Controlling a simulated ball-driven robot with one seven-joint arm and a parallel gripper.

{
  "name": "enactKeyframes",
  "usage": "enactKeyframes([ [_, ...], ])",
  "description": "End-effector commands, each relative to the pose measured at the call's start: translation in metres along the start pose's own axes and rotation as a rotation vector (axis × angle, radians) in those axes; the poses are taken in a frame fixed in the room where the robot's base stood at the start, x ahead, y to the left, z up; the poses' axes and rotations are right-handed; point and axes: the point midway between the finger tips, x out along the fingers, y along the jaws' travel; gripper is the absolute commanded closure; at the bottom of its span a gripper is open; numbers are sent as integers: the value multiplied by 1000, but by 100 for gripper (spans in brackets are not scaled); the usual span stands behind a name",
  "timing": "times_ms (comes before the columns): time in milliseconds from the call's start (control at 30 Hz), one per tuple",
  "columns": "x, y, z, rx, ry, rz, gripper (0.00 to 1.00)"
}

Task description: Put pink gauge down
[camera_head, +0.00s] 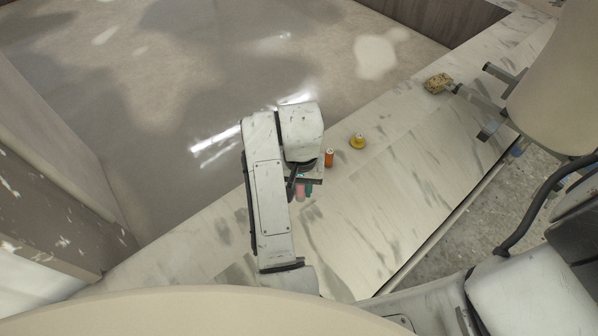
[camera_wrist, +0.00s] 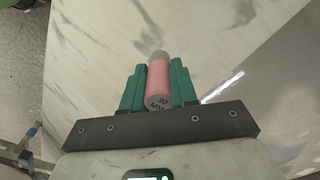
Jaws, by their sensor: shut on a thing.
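The pink gauge (camera_wrist: 159,78) is a small pink cylinder with a grey end and dark "30 MM" lettering on the end facing the wrist camera. My gripper (camera_wrist: 159,75) is shut on it, with a green finger on each side. In the head view the pink gauge (camera_head: 300,190) shows just below the wrist, with a bit of green finger beside it, over the pale marbled counter (camera_head: 390,210). Most of the gripper is hidden under my arm there. I cannot tell whether the gauge touches the counter.
An orange cylinder (camera_head: 329,158) stands close beside my wrist on the counter. A yellow round piece (camera_head: 357,141) is a little further right. A yellow-brown block (camera_head: 438,83) sits at the far right. The counter in front of them is clear to its front edge.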

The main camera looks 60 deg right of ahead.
Motion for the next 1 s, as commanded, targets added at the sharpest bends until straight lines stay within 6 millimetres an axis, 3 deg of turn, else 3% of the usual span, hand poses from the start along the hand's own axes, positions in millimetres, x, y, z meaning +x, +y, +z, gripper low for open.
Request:
enactKeyframes([
  [367,28,-12,-57,4,-2,-3,100],
  [600,69,-19,-88,1,-2,-2,100],
  [867,82,-22,-99,0,-1,-2,100],
  [1000,101,-22,-101,-1,-2,-1,100],
])
